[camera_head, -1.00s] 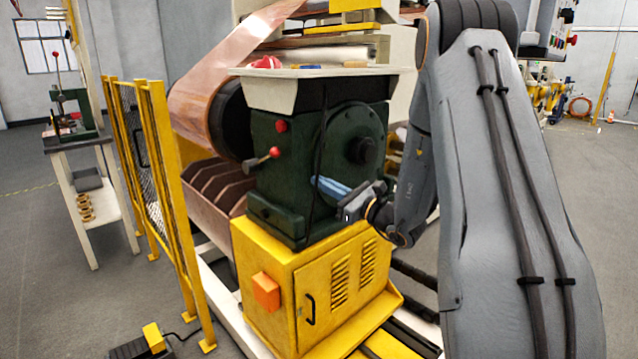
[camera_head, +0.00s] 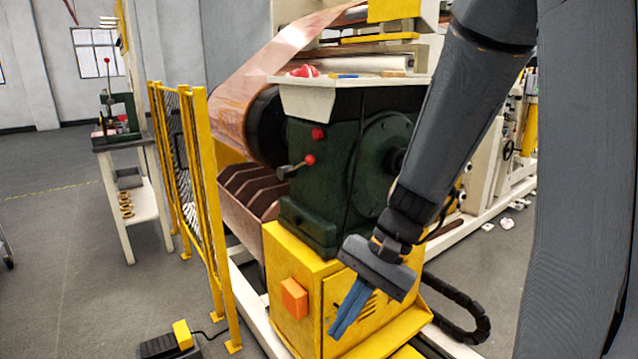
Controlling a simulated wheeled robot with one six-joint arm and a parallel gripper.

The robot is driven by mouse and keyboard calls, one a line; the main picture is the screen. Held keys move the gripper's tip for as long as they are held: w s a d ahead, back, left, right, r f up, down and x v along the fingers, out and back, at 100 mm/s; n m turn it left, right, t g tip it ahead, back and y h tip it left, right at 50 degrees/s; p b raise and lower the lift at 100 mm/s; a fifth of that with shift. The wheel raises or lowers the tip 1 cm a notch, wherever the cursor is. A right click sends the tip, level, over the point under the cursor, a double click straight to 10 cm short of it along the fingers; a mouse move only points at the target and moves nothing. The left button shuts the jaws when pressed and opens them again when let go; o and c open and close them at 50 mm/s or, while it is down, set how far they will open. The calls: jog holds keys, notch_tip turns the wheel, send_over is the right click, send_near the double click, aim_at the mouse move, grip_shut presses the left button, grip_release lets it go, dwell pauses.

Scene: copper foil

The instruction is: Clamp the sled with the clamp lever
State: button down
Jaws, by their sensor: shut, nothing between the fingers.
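A lever with a red ball knob (camera_head: 309,160) sticks out from the left side of the dark green machine housing (camera_head: 330,195); it looks like the clamp lever. A second red knob (camera_head: 318,133) sits just above it. The green housing stands on a yellow cabinet (camera_head: 305,262) and may be part of the sled; I cannot tell for sure. My gripper (camera_head: 338,333) is shut and empty, its blue fingers pointing down in front of the yellow cabinet. It is below and to the right of the lever, clear of it. It hides part of the cabinet's vented front.
A yellow mesh guard fence (camera_head: 205,190) stands left of the machine. A foot pedal (camera_head: 180,340) lies on the floor at its foot. A copper foil web (camera_head: 262,75) runs above. A small side table (camera_head: 140,200) stands further left. Floor at left is open.

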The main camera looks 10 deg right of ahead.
jog(key=s+d+n+t+h, duration=0.1)
jog(key=s+d+n+h, duration=0.3)
jog(key=d+n+h, duration=0.2)
jog(key=shift+d+n, duration=0.6)
jog(key=shift+d, duration=0.6)
